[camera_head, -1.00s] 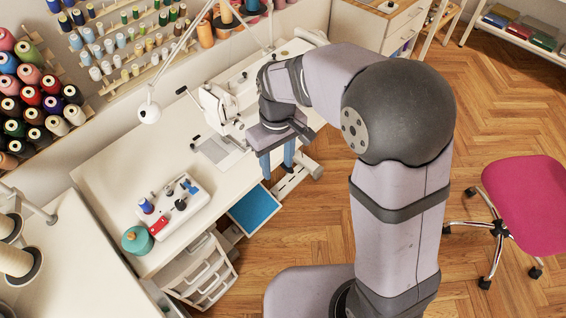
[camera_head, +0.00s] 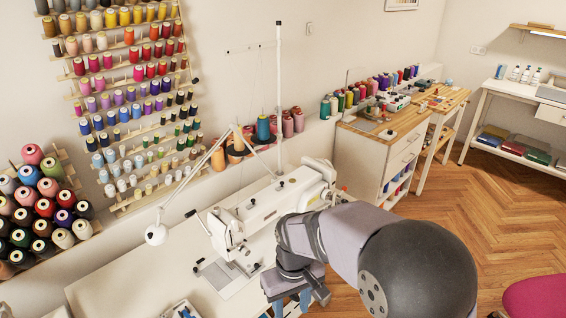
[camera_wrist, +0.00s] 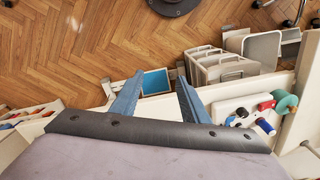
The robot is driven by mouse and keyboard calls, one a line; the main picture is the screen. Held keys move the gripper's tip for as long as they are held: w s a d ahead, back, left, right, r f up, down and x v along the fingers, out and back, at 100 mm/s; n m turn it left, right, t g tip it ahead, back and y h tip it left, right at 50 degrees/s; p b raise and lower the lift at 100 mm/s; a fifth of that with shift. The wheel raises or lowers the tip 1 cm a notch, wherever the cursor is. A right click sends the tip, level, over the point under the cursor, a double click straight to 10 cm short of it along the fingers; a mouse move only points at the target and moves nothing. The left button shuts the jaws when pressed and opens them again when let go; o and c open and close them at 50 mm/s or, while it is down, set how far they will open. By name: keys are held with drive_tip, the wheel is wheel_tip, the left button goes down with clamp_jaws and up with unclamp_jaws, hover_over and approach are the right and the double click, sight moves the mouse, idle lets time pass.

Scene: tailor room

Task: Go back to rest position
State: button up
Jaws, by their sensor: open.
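My gripper (camera_head: 290,304) shows at the bottom centre of the head view, its blue fingers cut by the frame edge. It is in front of the white sewing machine (camera_head: 262,210), over the near edge of the white table (camera_head: 100,287). In the wrist view my gripper (camera_wrist: 158,84) has its two blue fingers spread wide apart, with nothing between them held. The blue-topped panel (camera_wrist: 156,82) shows between the fingers, well beyond them. My arm is bent and reaches in from the right in the head view.
In the wrist view, white drawers (camera_wrist: 222,68) and a tray with small spools (camera_wrist: 240,112) stand to the right. A wooden-topped cabinet (camera_head: 378,160) stands behind. A lamp (camera_head: 156,234) rises left of the machine. Wooden floor (camera_head: 440,190) is open at right.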

drive_tip(key=s+d+m, duration=0.4)
drive_tip(key=s+d, duration=0.7)
drive_tip(key=d, duration=0.1)
drive_tip(key=shift+d+r+m, duration=0.15)
drive_tip(key=shift+d+m, duration=0.2)
drive_tip(key=shift+m, duration=0.05)
idle(1.2)
